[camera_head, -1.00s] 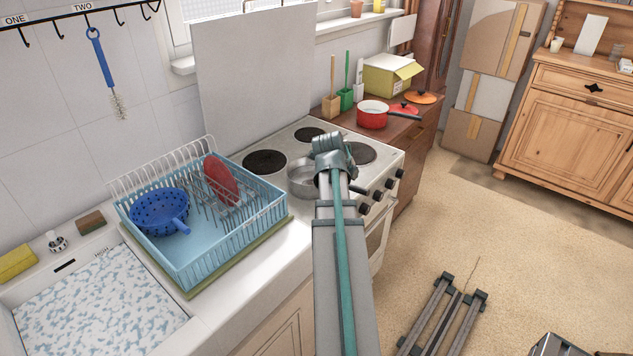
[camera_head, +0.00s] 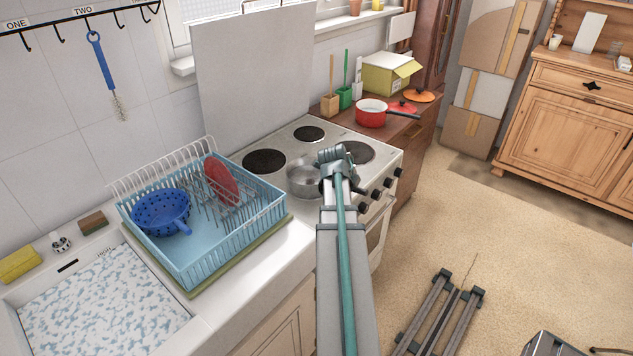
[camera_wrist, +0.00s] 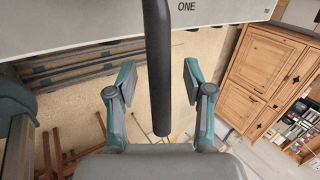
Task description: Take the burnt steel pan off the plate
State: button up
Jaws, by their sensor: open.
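The steel pan (camera_head: 302,180) sits on the front-left plate of the stove (camera_head: 320,134) in the head view. That plate is hidden under the pan. My gripper (camera_head: 336,160) is in front of the pan's right part and hides some of it. In the wrist view, my gripper (camera_wrist: 157,85) is open, with one finger on each side of a long black handle (camera_wrist: 157,60). The handle runs between the fingers, with gaps visible on both sides. The pan's bowl is not in the wrist view. I cannot see any burn marks clearly.
A blue dish rack (camera_head: 245,222) with a blue colander (camera_head: 160,212) and a red plate (camera_head: 220,178) stands left of the stove. A red pot (camera_head: 371,112) is on the brown cabinet behind. Bare plates (camera_head: 264,161) are beside the pan. Stove knobs (camera_head: 377,194) line the front edge.

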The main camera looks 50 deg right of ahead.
grip_shut()
jog(key=shift+r, duration=0.15)
dwell(0.4)
